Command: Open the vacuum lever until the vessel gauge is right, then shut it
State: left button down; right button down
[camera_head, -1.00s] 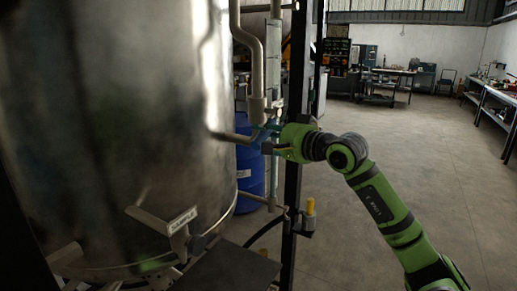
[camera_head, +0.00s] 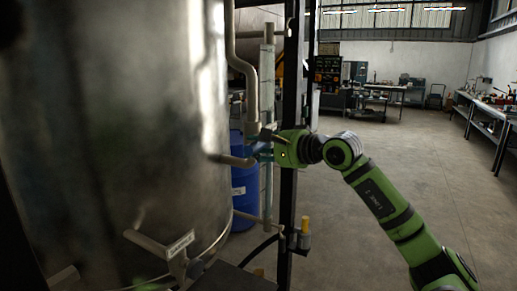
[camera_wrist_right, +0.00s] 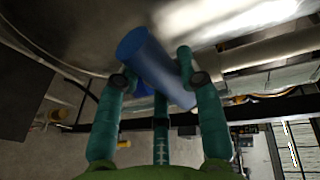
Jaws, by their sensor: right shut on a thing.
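The vacuum lever shows as a blue cylindrical handle (camera_wrist_right: 155,62) in the right wrist view. In the head view, my green right gripper (camera_head: 264,148) is at the pipework beside the steel vessel (camera_head: 110,130). There the fingers and pipes largely hide the lever. I cannot make out the vessel gauge in either view.
A grey pipe (camera_head: 247,60) runs down beside the vessel, left of a dark upright post (camera_head: 291,100). A blue drum (camera_head: 243,185) stands behind. A labelled sample handle (camera_head: 178,244) juts out low on the vessel. A yellow-topped fitting (camera_head: 305,224) is below my gripper. Open floor lies right.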

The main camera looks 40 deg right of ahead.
jog(key=shift+r, duration=0.15)
jog(key=c, duration=0.8)
grip_release()
jog(key=shift+o, duration=0.2)
jog(key=shift+s+d, duration=0.15)
jog(key=shift+s, duration=0.4)
jog(key=v, duration=1)
jog(key=shift+s+r, duration=0.2)
jog(key=shift+s, duration=0.15)
